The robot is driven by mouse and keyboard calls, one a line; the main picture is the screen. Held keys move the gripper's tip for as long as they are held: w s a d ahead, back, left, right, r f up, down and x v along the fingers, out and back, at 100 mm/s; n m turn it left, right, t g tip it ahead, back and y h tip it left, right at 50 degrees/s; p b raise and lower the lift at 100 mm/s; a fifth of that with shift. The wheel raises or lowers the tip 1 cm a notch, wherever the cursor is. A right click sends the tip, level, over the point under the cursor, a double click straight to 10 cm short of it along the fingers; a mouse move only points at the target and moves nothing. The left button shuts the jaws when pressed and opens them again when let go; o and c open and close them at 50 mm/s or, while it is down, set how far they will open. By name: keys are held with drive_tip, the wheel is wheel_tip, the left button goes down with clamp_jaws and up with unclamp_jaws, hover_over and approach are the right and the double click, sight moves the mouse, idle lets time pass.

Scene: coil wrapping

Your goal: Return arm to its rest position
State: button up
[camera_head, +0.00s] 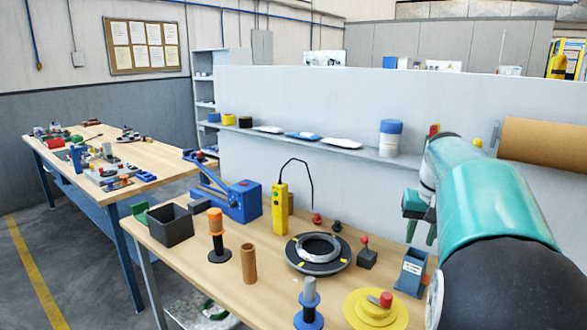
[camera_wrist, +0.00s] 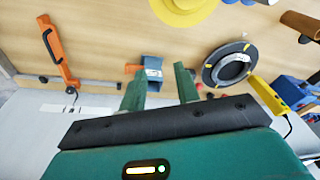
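My teal arm reaches in from the right in the head view. My gripper (camera_head: 420,238) is above the right back of the workbench (camera_head: 180,252), near the wall panel. In the wrist view, its two green fingers stand apart with nothing between them, so my gripper (camera_wrist: 160,70) is open and empty. A grey metal ring (camera_head: 318,247) lies flat on a black round base (camera_head: 297,263) on the bench. The ring also shows right of the fingers in the wrist view (camera_wrist: 231,72), apart from them.
A blue box (camera_head: 411,272) stands below my gripper. A yellow disc (camera_head: 361,316), a yellow controller (camera_head: 280,208), a blue tool (camera_head: 236,202) and a grey bin (camera_head: 171,225) share the bench. A shelf (camera_head: 345,149) with a white-blue jar (camera_head: 390,139) runs along the panel.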

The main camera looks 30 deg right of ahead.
drive_tip(key=a+n+t, duration=0.1)
drive_tip(key=a+n, duration=0.2)
drive_tip(key=a, duration=1.7)
drive_tip(key=s+a+f+n+t, duration=0.1)
drive_tip(key=s+a+f+n, duration=0.1)
drive_tip(key=s+a, duration=0.3)
drive_tip(key=s+a+f+n+t, duration=0.1)
drive_tip(key=s+a+f, duration=0.3)
drive_tip(key=a, duration=0.8)
drive_tip(key=shift+s+f+n+t+y, duration=0.4)
drive_tip(key=shift+f+n, duration=0.3)
drive_tip(key=shift+n, duration=0.1)
drive_tip(key=shift+d, duration=0.1)
